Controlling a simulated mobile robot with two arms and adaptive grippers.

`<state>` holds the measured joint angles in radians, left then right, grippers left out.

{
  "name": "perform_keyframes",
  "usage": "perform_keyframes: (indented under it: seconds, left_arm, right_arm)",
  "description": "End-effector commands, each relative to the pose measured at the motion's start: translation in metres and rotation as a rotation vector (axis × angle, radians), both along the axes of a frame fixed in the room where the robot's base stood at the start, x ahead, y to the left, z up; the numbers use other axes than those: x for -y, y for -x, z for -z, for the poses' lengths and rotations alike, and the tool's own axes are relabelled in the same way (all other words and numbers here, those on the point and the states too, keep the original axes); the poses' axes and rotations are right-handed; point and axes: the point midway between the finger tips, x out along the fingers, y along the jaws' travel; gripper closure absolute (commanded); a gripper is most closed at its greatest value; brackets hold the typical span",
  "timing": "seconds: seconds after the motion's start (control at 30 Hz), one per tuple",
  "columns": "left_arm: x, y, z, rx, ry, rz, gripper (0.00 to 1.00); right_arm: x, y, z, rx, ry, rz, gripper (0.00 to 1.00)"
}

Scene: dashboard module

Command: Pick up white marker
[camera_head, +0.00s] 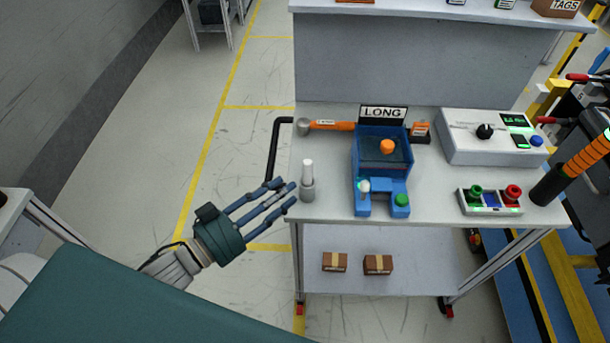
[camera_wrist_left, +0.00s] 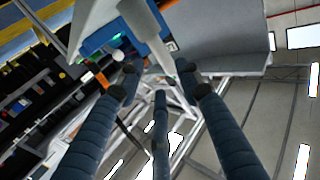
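The white marker (camera_head: 308,168) stands upright in a small grey holder (camera_head: 307,190) near the left front corner of the table. In the left wrist view, the marker (camera_wrist_left: 160,54) and its grey holder (camera_wrist_left: 139,18) show at the top, beyond the fingertips. My left gripper (camera_head: 285,193) is open and empty, just left of the holder at the table's left edge. Its fingers are extended and spread towards the marker, and its fingertips (camera_wrist_left: 152,84) also show in the left wrist view. They look apart from the marker. My right gripper is not in view.
A blue fixture (camera_head: 368,160) with a "LONG" sign stands right of the marker. An orange-handled hammer (camera_head: 330,125) lies behind it. A white meter box (camera_head: 478,145) and a button panel (camera_head: 490,206) are further right. Two small cartons (camera_head: 335,262) sit on the lower shelf.

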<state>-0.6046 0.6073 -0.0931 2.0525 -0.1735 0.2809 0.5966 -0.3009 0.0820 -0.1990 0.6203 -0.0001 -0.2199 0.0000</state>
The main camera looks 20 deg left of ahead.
Motion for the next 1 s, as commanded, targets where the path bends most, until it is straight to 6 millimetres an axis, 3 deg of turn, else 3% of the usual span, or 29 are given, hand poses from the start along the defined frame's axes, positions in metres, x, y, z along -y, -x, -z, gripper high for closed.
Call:
perform_keyframes:
  seconds: [0.1, 0.37, 0.6, 0.97, 1.0]
  left_arm:
    - [0.009, -0.018, -0.002, 0.003, -0.001, -0.002, 0.65]
    - [0.019, -0.036, -0.002, 0.001, -0.002, -0.003, 0.65]
    - [0.037, -0.067, -0.003, 0.001, -0.002, -0.003, 0.65]
    - [0.042, -0.075, 0.000, -0.002, -0.003, -0.002, 0.65]
    - [0.042, -0.075, 0.000, -0.002, -0.002, -0.002, 0.73]
  right_arm:
    - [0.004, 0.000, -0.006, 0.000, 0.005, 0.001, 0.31]
    - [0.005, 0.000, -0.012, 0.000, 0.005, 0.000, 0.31]
    - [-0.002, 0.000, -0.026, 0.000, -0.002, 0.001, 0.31]
    - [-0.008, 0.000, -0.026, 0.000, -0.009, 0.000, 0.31]
    - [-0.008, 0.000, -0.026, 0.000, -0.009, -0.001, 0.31]
